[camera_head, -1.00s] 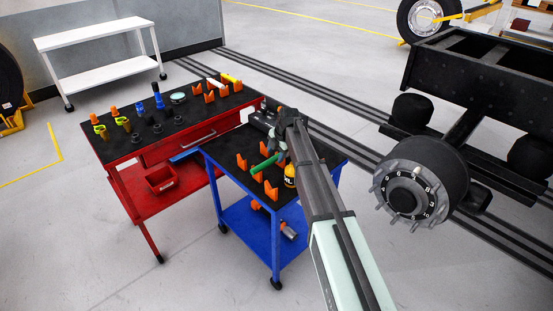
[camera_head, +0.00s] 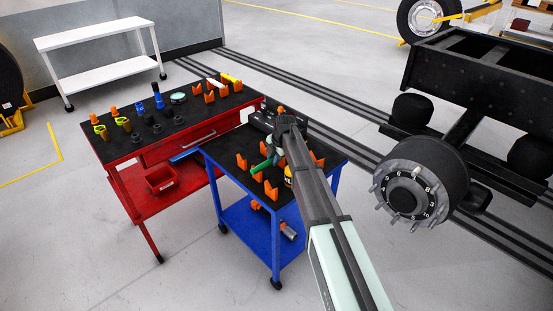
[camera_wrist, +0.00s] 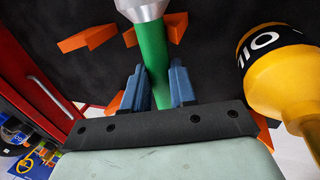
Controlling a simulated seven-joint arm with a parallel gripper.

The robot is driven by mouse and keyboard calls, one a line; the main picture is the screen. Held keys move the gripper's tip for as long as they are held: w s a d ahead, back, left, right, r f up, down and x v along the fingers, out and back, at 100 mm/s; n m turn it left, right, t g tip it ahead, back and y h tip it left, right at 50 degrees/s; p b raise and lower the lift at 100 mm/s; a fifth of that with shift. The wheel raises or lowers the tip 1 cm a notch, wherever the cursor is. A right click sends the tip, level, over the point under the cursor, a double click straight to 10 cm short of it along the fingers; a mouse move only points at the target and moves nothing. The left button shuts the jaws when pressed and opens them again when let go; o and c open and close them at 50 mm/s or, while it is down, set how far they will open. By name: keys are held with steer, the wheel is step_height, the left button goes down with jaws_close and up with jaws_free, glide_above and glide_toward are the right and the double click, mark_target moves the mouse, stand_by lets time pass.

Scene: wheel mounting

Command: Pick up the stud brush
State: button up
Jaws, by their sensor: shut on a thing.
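The stud brush has a green handle (camera_head: 261,165) and lies across orange holders on the blue cart's black top. The wrist view shows the green handle (camera_wrist: 154,62) running up to a silver collar (camera_wrist: 142,8); its far end is out of that frame. My gripper (camera_wrist: 156,88) has a blue-grey finger on each side of the handle and is shut on it. In the head view my gripper (camera_head: 274,152) is low over the cart, and my arm hides part of the brush. I cannot tell whether the brush still touches its holders.
A yellow oil bottle (camera_wrist: 275,72) stands close to the right of my gripper. Orange holders (camera_head: 271,191) surround it on the blue cart (camera_head: 233,183). A red tool table (camera_head: 125,150) adjoins at left. The wheel hub (camera_head: 407,190) with studs is at right.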

jaws_close()
step_height(320, 180, up, 10)
stand_by(0.6)
steer(key=shift+o, duration=0.9)
jaws_free()
jaws_close()
